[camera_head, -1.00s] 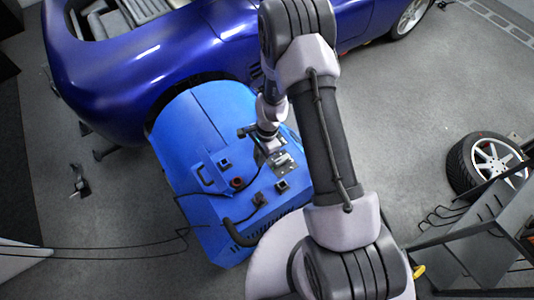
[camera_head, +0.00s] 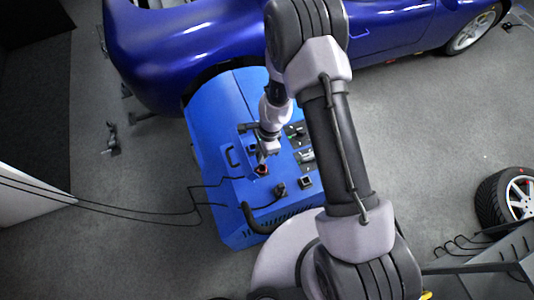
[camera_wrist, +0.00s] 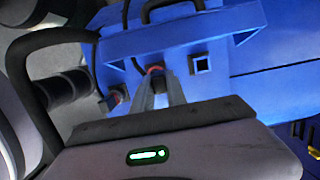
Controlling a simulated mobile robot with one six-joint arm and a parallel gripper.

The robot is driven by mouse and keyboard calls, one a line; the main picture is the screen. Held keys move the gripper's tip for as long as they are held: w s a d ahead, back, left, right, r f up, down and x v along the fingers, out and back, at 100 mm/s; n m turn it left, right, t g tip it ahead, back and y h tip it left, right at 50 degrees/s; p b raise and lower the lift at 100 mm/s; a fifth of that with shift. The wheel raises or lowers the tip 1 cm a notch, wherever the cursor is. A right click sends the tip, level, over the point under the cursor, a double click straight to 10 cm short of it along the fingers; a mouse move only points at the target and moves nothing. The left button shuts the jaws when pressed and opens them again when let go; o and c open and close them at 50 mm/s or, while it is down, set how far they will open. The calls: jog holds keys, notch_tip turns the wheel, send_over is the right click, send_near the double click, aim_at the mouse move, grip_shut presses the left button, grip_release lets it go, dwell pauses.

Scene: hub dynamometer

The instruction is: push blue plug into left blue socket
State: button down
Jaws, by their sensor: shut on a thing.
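My gripper (camera_head: 264,160) is over the top of the blue machine, at its left side near the handle. In the wrist view its two fingers (camera_wrist: 158,88) are closed around a plug with a red part (camera_wrist: 155,70) and a thin black cable. The plug also shows as a small red spot (camera_head: 262,171) in the head view. No separate blue plug can be made out. Whether the plug is seated is hidden by the fingers.
The blue machine (camera_head: 215,105) has a handle (camera_head: 231,157), another plug with a thick cable (camera_head: 280,190) and a square socket (camera_head: 305,182). Thin black cables (camera_head: 130,211) run left over the floor. A blue car (camera_head: 190,40) stands behind, a wheel (camera_head: 512,197) at the right.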

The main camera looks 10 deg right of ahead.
jog(key=w+a, duration=0.2)
jog(key=w, duration=0.6)
jog(key=shift+f+p, duration=0.4)
jog(key=shift+f, duration=0.05)
jog(key=shift+a+f, duration=0.1)
dwell(0.4)
jog(key=shift+f+b, duration=1.4)
jog(key=shift+b, duration=0.1)
jog(key=c, duration=1.3)
grip_release()
jog(key=shift+o, duration=0.2)
